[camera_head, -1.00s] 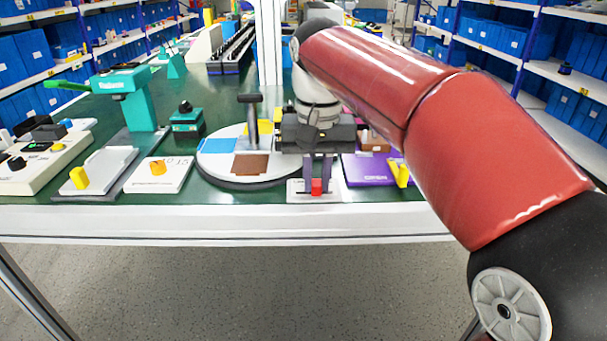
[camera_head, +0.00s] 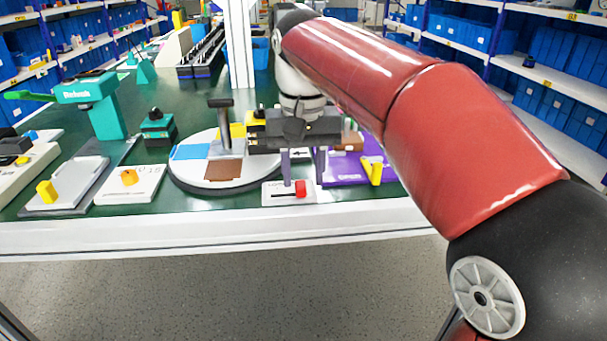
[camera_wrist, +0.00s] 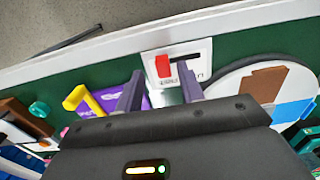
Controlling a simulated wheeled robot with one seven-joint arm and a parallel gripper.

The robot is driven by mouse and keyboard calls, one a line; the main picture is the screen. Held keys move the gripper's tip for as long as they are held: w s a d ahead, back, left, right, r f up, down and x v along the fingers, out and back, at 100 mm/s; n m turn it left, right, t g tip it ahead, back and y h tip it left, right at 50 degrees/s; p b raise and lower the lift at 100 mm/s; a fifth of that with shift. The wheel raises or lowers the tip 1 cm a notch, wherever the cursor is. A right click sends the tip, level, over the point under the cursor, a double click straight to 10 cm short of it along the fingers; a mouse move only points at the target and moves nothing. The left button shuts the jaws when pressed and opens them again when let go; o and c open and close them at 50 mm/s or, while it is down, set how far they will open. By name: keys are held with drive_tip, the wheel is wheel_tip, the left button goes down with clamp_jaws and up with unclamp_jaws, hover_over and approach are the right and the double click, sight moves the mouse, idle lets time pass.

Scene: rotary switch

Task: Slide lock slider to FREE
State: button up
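The lock slider is a red block (camera_head: 300,188) on a small white plate (camera_head: 270,198) at the table's front edge. It sits at the right end of its dark slot in the head view. In the wrist view the red block (camera_wrist: 163,66) is at the slot's left end, and the bare slot runs right. My gripper (camera_head: 303,180) is open, its two purple-grey fingers apart above and behind the plate. In the wrist view the gripper (camera_wrist: 161,82) shows the red block beyond the gap between its fingertips, not gripped. The plate's lettering is too small to read surely.
A round white turntable (camera_head: 205,185) with coloured patches and a black T-handle (camera_head: 221,103) stands close left. Further left are a white plate (camera_head: 145,190) and a teal press (camera_head: 100,105).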

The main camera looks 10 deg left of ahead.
sight(304, 184)
wheel_tip(304, 184, up, 6)
drive_tip(key=shift+r+p, duration=0.2)
drive_tip(key=shift+p, duration=0.55)
drive_tip(key=s+d+f+t, duration=0.1)
drive_tip(key=s+d+f, duration=0.1)
drive_tip(key=d, duration=0.3)
drive_tip(key=s+d+f+m+t, duration=0.1)
drive_tip(key=s+d+f, duration=0.1)
drive_tip(key=s+d, duration=0.15)
drive_tip(key=s+d+f+t, duration=0.1)
drive_tip(key=s+d+f, duration=0.1)
drive_tip(key=d, duration=0.4)
drive_tip(key=s+d+f+m+t, duration=0.1)
drive_tip(key=s+d+f+t, duration=0.1)
drive_tip(key=s+d+f, duration=0.5)
wheel_tip(304, 184, down, 4)
drive_tip(key=shift+s+d+f+m+t, duration=0.2)
drive_tip(key=shift+s+m+t, duration=0.1)
drive_tip(key=shift+s, duration=0.65)
drive_tip(key=shift+o, duration=0.3)
